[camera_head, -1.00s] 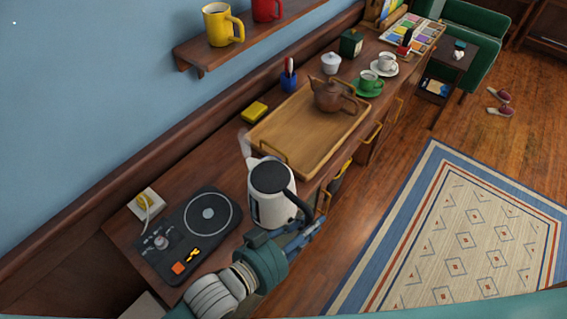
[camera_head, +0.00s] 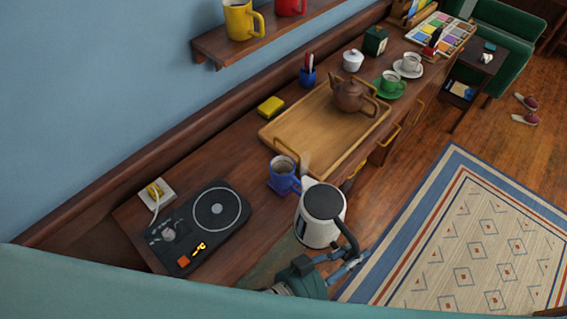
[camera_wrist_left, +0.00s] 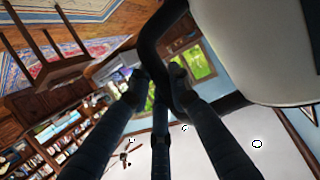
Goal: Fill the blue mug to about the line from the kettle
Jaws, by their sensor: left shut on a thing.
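The blue mug (camera_head: 283,183) stands upright on the wooden counter, by the near left end of the tray. Its fill line and the level inside are too small to make out. The white kettle (camera_head: 318,229) with a dark lid is close to the mug on its lower right, near the counter's front edge, its spout towards the mug. Faint steam shows by the spout. My left gripper (camera_head: 346,262) is shut on the kettle's black handle; the wrist view shows the fingers (camera_wrist_left: 162,88) around the handle and the white body (camera_wrist_left: 262,45) beside them. My right gripper is not in view.
The wooden tray (camera_head: 290,127) holds a brown teapot (camera_head: 350,96). A yellow sponge (camera_head: 271,107) and a pen cup (camera_head: 308,77) stand behind it.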

